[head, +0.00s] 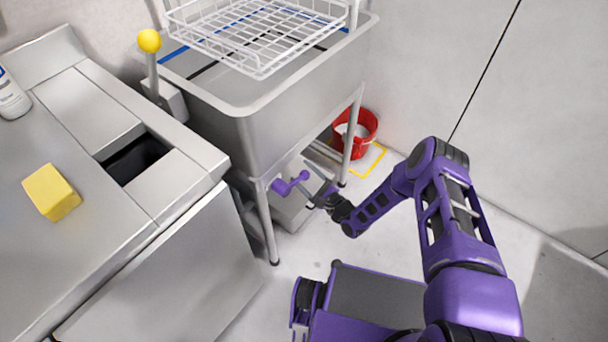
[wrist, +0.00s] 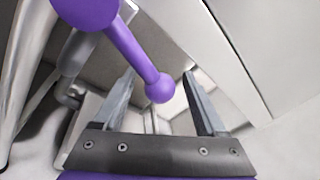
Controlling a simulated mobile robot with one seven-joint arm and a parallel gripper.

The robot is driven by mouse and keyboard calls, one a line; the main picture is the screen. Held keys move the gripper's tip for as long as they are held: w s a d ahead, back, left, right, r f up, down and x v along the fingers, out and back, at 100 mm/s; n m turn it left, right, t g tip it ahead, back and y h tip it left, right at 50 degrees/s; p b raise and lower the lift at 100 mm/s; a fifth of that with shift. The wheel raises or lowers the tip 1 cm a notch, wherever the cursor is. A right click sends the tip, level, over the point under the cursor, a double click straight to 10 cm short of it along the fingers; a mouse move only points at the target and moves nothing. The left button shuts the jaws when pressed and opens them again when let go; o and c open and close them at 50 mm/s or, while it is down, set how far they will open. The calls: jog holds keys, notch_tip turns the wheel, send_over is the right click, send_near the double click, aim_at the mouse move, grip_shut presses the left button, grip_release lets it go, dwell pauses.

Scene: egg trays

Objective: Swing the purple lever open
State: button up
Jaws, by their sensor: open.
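The purple lever (head: 290,184) is under the metal sink, near its front leg. It has a round knob at each end of a short bar. My gripper (head: 316,193) is just right of the lever in the head view, with its fingers pointing toward it. In the wrist view the lever (wrist: 132,50) runs from the top left down to a small knob between the two open fingers of my gripper (wrist: 160,95). The fingers stand apart on either side of the small knob. I cannot tell whether they touch it.
The metal sink (head: 300,110) with a white wire basket (head: 255,40) stands above the lever. Its front leg (head: 266,222) and right leg (head: 352,138) are close by. A red bucket (head: 366,130) stands behind. A steel counter (head: 110,240) with a yellow sponge (head: 51,192) is at left.

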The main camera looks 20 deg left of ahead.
grip_shut()
dwell(0.4)
dwell(1.0)
